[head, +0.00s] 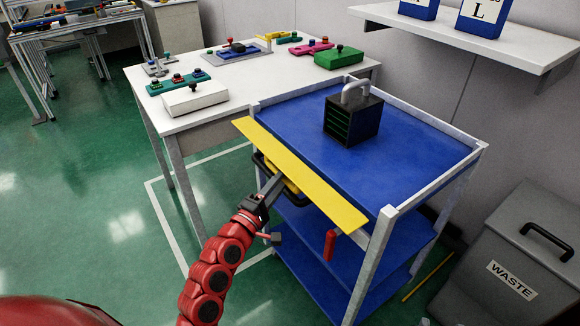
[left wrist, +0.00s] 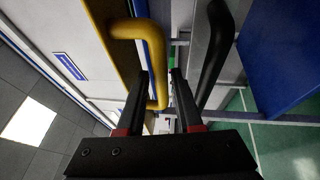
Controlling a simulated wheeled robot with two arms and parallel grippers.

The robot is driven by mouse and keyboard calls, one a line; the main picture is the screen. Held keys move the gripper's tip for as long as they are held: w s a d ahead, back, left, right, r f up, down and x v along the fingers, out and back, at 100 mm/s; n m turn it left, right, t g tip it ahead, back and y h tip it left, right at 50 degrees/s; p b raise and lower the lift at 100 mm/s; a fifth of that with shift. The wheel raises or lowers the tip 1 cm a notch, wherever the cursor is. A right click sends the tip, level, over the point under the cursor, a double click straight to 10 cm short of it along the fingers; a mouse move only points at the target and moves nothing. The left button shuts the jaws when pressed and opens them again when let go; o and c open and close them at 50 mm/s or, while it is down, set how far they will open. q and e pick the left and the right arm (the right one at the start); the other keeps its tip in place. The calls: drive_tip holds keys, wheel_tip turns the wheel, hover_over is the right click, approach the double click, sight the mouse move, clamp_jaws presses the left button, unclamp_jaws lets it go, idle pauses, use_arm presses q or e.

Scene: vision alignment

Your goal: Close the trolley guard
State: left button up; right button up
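The trolley (head: 430,140) has blue shelves and a grey frame. Its yellow guard (head: 300,172) is a long flat panel along the left side of the top shelf, and its outer edge juts out past the frame. A yellow handle (left wrist: 126,30) is on the guard in the left wrist view. My left gripper (head: 271,186) is at this handle, under the guard. In the left wrist view its fingers (left wrist: 161,74) are apart with the handle's bar between them; I see no clear grip. My right gripper is out of view.
A black handle (left wrist: 212,60) is close beside the right finger. A black box (head: 353,120) with a grey handle stands on the trolley's top shelf. A white table (head: 235,85) with small parts is behind, a grey waste bin (head: 510,260) at right. Green floor is free at left.

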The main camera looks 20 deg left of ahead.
use_arm(q)
drive_tip(key=x, duration=0.5)
clamp_jaws()
